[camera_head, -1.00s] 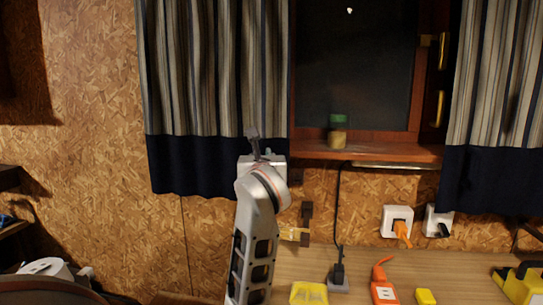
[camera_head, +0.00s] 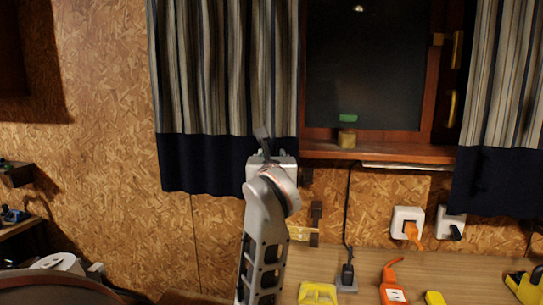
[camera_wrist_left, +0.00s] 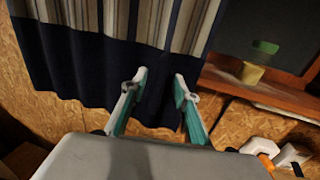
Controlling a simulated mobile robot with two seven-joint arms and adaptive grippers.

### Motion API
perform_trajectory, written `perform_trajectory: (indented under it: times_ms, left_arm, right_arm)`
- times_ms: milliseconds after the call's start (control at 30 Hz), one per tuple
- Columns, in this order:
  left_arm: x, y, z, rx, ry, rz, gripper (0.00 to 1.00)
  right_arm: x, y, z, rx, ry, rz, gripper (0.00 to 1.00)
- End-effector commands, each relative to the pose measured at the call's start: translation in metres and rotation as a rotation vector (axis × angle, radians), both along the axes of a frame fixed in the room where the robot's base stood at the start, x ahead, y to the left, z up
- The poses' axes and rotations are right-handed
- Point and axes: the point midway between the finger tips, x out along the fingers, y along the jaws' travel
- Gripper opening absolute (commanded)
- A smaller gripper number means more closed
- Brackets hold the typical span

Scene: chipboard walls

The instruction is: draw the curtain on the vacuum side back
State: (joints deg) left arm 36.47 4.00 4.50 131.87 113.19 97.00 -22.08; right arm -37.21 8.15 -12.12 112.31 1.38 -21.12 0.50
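The left curtain (camera_head: 225,70), striped grey and beige with a navy lower band, hangs at the left of the window. A white appliance, possibly the vacuum (camera_head: 58,263), is partly visible at the lower left. My left gripper (camera_head: 265,142) is at the navy band near the curtain's right edge. In the left wrist view its two green-lined fingers (camera_wrist_left: 160,82) are apart, with navy cloth (camera_wrist_left: 90,65) showing behind the gap. I cannot tell whether they touch the cloth. My right gripper is in neither view.
Below are wall sockets (camera_head: 407,222) with plugs, and a counter (camera_head: 360,270) holding an orange power strip (camera_head: 392,285) and yellow items.

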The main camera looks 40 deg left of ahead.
Motion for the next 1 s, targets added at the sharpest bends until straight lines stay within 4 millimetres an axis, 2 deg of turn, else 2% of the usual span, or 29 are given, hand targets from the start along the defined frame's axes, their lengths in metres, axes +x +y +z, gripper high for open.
perform_trajectory:
  times_ms: [200, 400, 1000]
  left_arm:
    - [-0.027, -0.025, 0.000, -0.002, -0.002, -0.002, 0.30]
    - [-0.041, -0.037, 0.000, -0.001, -0.001, 0.000, 0.30]
    - [-0.043, -0.039, 0.000, 0.001, 0.001, 0.001, 0.30]
  right_arm:
    - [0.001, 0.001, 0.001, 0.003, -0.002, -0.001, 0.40]
    - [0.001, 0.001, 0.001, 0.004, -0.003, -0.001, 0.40]
    - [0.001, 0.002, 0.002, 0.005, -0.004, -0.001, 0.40]
